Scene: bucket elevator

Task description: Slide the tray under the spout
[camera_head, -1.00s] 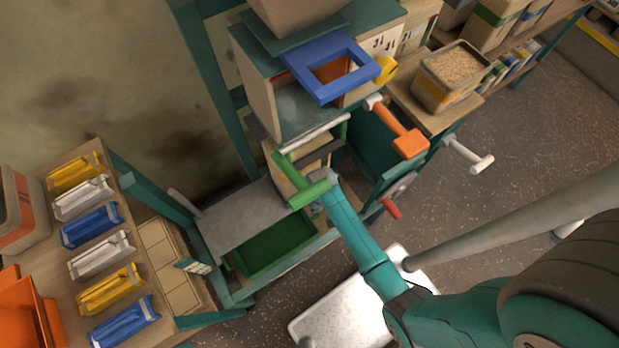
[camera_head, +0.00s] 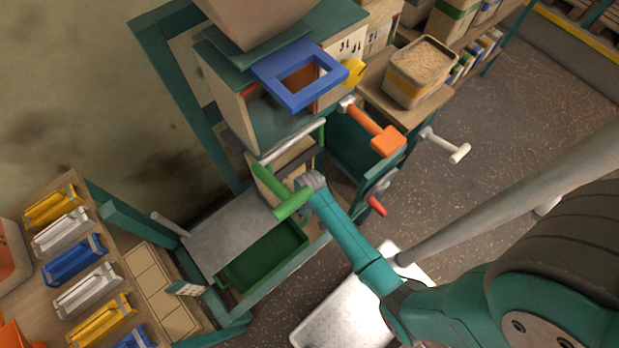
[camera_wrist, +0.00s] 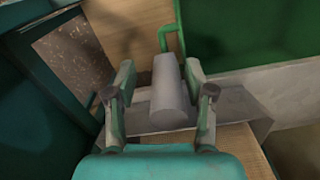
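The green tray (camera_head: 265,255) lies low in the frame beside a grey sloping plate (camera_head: 235,232). Its green side fills the upper right of the wrist view (camera_wrist: 245,35), with a small green loop (camera_wrist: 166,38) at its edge. My gripper (camera_head: 303,183) is above the tray, close to a green handle (camera_head: 293,204) in the head view. In the wrist view my gripper (camera_wrist: 160,90) has its fingers apart on either side of a grey cylinder (camera_wrist: 170,100), with gaps visible. I cannot tell which part the cylinder belongs to. The spout is not clearly visible.
A blue frame (camera_head: 300,75) tops the machine. An orange-handled lever (camera_head: 385,140), a white-handled crank (camera_head: 447,147) and a red handle (camera_head: 377,206) stick out to the right. A bench with coloured packets (camera_head: 75,260) stands left. Open floor lies at right.

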